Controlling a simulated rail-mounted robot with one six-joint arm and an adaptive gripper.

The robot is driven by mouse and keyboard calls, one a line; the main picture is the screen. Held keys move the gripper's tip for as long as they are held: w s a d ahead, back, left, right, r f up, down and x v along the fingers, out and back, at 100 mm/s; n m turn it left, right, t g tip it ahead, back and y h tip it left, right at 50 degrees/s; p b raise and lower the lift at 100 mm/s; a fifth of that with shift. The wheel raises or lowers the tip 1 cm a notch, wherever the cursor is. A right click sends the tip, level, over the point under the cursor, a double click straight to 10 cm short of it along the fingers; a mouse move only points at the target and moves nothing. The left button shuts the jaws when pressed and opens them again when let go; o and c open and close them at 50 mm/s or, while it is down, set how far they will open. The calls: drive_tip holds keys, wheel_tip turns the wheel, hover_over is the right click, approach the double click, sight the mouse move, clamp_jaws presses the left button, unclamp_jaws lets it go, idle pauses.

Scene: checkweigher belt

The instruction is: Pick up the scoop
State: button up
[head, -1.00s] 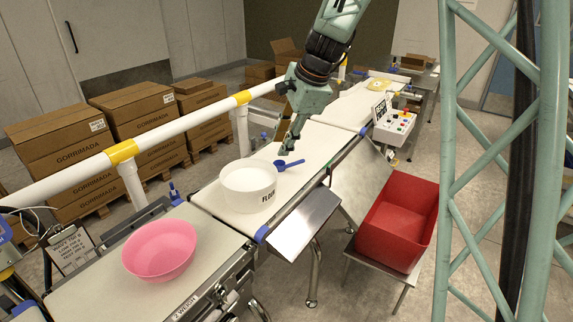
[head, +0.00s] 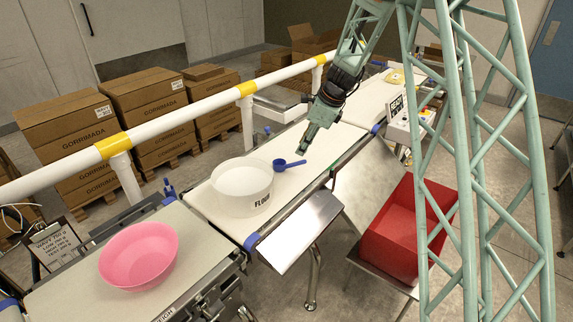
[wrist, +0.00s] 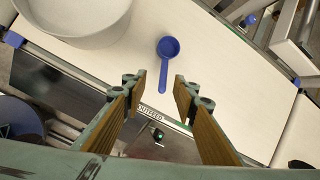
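The blue scoop (head: 289,163) lies on the white belt to the right of the white flour tub (head: 243,187). In the wrist view the scoop (wrist: 168,50) has its round bowl away from me and its handle pointing toward the gap between my fingers. My gripper (wrist: 159,83) is open and empty, its two fingers on either side of the handle's end. In the head view my gripper (head: 304,147) is above the belt, just to the right of the scoop. How high it is above the belt is hard to tell.
A pink bowl (head: 138,254) stands on the nearer belt section at left. A red bin (head: 398,232) is on a stand to the right of the belt. A white rail (head: 190,110) with yellow bands runs behind the belt. The belt around the scoop is clear.

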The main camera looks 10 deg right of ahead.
sight(293, 165)
drive_tip(key=shift+w+d+f, duration=0.3)
drive_tip(key=shift+w+f, duration=0.1)
drive_tip(key=shift+w, duration=0.05)
drive_tip(key=shift+f, duration=0.1)
drive_tip(key=shift+b+x, duration=0.7)
drive_tip(key=shift+x, duration=3.5)
drive_tip(key=shift+b+x, duration=0.55)
drive_tip(key=shift+x, duration=2.1)
drive_tip(key=shift+w, duration=0.1)
clamp_jaws()
